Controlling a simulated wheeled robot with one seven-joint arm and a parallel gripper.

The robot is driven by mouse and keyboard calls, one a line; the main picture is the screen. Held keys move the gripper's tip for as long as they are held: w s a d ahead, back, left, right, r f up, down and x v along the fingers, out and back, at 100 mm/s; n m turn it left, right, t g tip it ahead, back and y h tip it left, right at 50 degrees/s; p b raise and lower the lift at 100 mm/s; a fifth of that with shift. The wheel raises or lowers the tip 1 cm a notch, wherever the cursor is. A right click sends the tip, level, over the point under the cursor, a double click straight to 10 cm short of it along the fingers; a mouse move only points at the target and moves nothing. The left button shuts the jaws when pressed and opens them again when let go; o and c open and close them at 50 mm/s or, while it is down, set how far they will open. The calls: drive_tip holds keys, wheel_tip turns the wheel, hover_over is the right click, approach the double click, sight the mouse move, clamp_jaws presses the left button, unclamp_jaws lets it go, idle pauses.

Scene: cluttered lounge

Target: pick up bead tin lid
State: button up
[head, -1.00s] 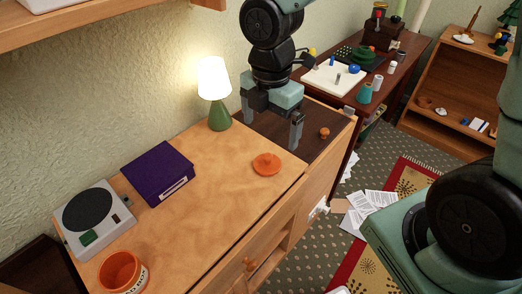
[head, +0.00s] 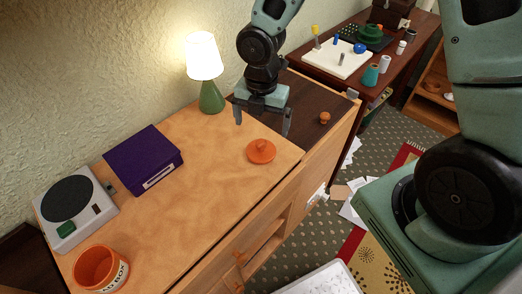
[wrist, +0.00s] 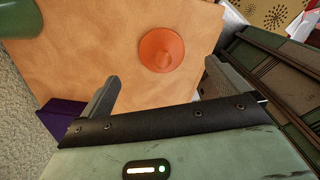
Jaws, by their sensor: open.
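The bead tin lid is a round orange disc with a small knob (head: 261,151), lying flat on the wooden cabinet top (head: 200,190). An open orange tin (head: 100,268) with a pale label stands at the near left of the same top. My gripper (head: 262,128) is open and empty, above the cabinet top and a little beyond the lid in the head view. In the wrist view the lid (wrist: 161,49) lies ahead of the open fingers (wrist: 160,85), and nothing is between them.
A green lamp (head: 211,95), a purple box (head: 143,160) and a grey device with a black disc (head: 70,205) stand along the wall side. A small orange knob-like piece (head: 325,117) sits on the dark section. The top around the lid is clear.

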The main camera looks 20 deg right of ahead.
sight(261, 141)
wheel_tip(261, 141, down, 3)
drive_tip(key=shift+r, duration=0.15)
drive_tip(key=f, duration=0.4)
drive_tip(key=shift+s+a+f, duration=0.1)
drive_tip(key=shift+s+a, duration=0.15)
drive_tip(key=shift+s, duration=0.15)
drive_tip(key=shift+w+f, duration=0.1)
drive_tip(key=shift+f, duration=0.4)
drive_tip(key=c, duration=1)
